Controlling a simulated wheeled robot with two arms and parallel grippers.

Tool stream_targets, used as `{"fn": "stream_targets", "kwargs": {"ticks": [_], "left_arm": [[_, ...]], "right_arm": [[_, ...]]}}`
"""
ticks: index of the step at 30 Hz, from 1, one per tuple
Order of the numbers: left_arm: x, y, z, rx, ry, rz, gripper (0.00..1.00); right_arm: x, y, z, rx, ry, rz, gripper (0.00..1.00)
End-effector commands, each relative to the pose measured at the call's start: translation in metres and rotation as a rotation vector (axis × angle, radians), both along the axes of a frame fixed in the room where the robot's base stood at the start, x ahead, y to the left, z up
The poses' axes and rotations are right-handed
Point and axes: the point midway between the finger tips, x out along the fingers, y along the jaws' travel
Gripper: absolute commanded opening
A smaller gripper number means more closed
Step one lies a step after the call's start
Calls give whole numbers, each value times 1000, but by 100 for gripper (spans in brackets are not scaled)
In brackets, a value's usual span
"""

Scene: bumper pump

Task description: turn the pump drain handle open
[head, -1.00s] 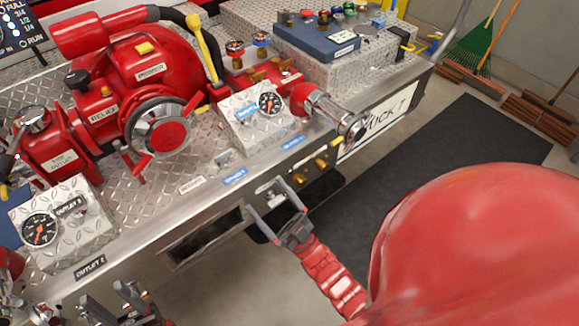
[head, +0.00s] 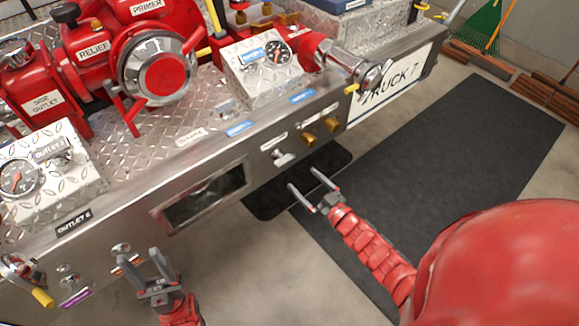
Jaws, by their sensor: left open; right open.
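The bumper's metal front panel (head: 290,137) carries a small chrome handle (head: 283,158) under a white label and two brass knobs to its right. Further left are more chrome fittings, one above an orange-red tag (head: 122,252) and one above a purple tag (head: 69,280). The labels are too small to read, so I cannot tell which one is the pump drain handle. My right gripper (head: 302,178) is open and empty, just below and apart from the chrome handle. My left gripper (head: 140,257) is open and empty beside the orange-red-tagged fitting; contact is unclear.
The red pump (head: 155,68) and gauge boxes (head: 260,62) stand on the diamond-plate deck. A rectangular opening (head: 205,192) is in the panel's front. A chrome outlet (head: 365,75) sticks out at right.

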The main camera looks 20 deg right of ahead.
Motion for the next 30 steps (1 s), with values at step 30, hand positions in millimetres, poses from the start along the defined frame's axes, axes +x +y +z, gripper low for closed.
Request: {"fn": "stream_targets", "kwargs": {"ticks": [30], "left_arm": [[0,0,-7,0,0,0,50]], "right_arm": [[79,29,-1,0,1,-1,64]]}}
